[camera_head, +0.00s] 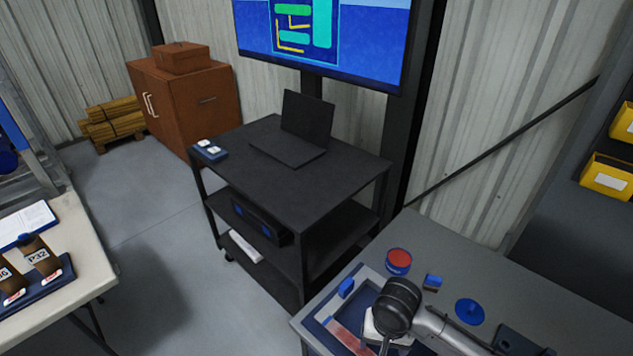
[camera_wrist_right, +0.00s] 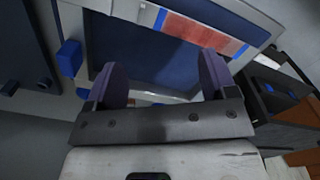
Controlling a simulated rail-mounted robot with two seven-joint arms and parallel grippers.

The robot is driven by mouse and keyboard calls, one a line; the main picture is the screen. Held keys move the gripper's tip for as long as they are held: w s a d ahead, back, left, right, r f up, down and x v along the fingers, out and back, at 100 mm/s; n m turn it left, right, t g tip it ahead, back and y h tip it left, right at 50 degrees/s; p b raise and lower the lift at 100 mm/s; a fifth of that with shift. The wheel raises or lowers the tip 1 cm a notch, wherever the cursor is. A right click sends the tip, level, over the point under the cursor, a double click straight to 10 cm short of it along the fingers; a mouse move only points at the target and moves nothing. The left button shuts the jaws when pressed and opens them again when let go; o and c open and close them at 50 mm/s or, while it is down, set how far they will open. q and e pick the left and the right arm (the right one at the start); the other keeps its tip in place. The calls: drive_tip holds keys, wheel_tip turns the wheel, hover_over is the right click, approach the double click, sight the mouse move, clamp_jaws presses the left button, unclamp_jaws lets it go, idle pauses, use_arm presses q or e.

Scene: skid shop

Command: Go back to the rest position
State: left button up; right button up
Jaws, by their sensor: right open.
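My right gripper (camera_wrist_right: 164,82) is open in the right wrist view, with its two dark purple fingers apart and nothing between them. It is above a grey-framed tray (camera_wrist_right: 240,20) with a dark blue inside and a red strip (camera_wrist_right: 200,33). In the head view my right arm reaches in from the lower right over the workbench (camera_head: 530,300). Its wrist covers part of the tray (camera_head: 373,272), and its fingers are mostly hidden there. The red strip (camera_head: 349,336) shows at the bottom edge. My left gripper is in neither view.
On the workbench are a blue block (camera_head: 346,287), a red-topped round tin (camera_head: 399,258), a small blue piece (camera_head: 432,281) and a blue disc (camera_head: 469,311). A black cart (camera_head: 350,175) with a laptop (camera_head: 305,122) stands beyond. A pale table (camera_head: 85,245) is at left. Grey floor lies between.

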drive_tip(key=w+r+n+t+y, duration=0.25)
drive_tip(key=r+n+t, duration=0.85)
drive_tip(key=r, duration=0.7)
drive_tip(key=s+d+f+m+g+h, duration=0.1)
drive_tip(key=s+d+f+m+g, duration=0.25)
drive_tip(key=s+f, duration=1.05)
drive_tip(key=s+d+f+m+g+h, duration=0.1)
drive_tip(key=s+d+f+m+g, duration=0.3)
drive_tip(key=s+f, duration=1)
use_arm(q)
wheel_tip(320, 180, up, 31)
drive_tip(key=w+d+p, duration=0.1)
drive_tip(key=p, duration=2.9)
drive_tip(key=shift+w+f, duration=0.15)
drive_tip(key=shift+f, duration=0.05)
use_arm(e)
drive_tip(key=w+r+v, duration=0.1)
drive_tip(key=w+v, duration=0.2)
drive_tip(key=v, duration=1.2)
drive_tip(key=w+a+r+v, duration=0.1)
drive_tip(key=w+v, duration=0.3)
drive_tip(key=v, duration=1.2)
drive_tip(key=shift+r+n, duration=0.35)
drive_tip(key=shift+n, duration=0.1)
